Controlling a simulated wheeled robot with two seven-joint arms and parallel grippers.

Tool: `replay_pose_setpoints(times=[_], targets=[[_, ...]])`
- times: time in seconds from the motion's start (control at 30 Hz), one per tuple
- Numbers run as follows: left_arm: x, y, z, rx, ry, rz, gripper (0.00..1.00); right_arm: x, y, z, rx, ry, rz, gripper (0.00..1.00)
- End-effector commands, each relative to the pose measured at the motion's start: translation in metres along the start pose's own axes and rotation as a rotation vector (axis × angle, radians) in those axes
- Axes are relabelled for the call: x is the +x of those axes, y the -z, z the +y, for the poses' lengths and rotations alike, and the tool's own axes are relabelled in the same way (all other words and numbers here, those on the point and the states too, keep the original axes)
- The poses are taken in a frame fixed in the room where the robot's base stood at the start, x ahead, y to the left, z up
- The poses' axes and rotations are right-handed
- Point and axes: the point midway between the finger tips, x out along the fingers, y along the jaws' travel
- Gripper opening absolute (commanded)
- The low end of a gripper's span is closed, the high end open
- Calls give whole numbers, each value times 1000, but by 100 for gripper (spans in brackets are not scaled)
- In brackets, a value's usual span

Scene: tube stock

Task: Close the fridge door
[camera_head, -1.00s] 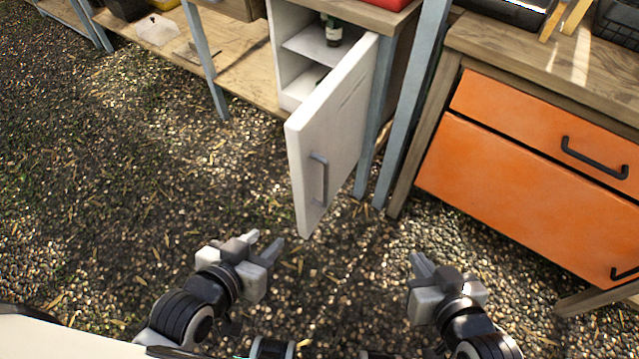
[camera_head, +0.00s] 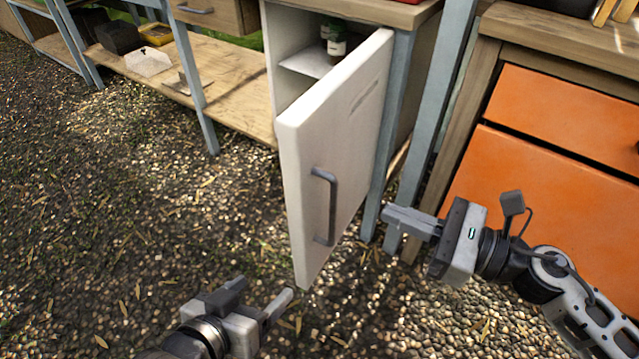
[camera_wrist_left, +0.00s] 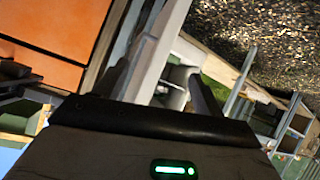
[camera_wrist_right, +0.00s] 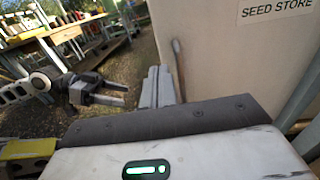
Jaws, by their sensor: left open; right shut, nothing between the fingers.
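The white fridge door (camera_head: 325,150) stands wide open, hinged at its right, with its grey handle (camera_head: 325,207) on the outer face. The open fridge (camera_head: 287,40) shows a shelf with jars (camera_head: 337,50). My left gripper (camera_head: 260,293) is open and empty, low in front of the door's free lower corner, apart from it as far as I can tell. My right gripper (camera_head: 388,217) is shut and empty, right of the door on its outer side. In the right wrist view the door's outer face (camera_wrist_right: 230,65) is close, with a "SEED STORE" label; contact is not clear.
An orange drawer cabinet (camera_head: 540,180) stands at the right, near my right arm. Blue-grey table legs (camera_head: 435,110) stand behind my right gripper. A low wooden shelf (camera_head: 235,95) lies left of the fridge. The gravel ground at left is clear.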

Motion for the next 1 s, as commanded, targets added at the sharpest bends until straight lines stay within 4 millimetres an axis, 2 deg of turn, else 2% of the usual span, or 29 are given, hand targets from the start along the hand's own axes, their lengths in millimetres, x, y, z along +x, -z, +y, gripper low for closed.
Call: replay_pose_setpoints(times=[0.4,0.6,0.8,1.0], targets=[[-1,-5,-4,-9,18,-71,70,84,-6,-1,6,2,-7,0],[-1,-9,-6,-12,24,-94,70,117,-5,0,8,2,-6,0],[0,-12,-7,-12,26,-107,70,131,-3,0,9,4,-4,0],[0,-13,-8,-12,26,-112,70,133,-2,0,9,4,-3,0]])
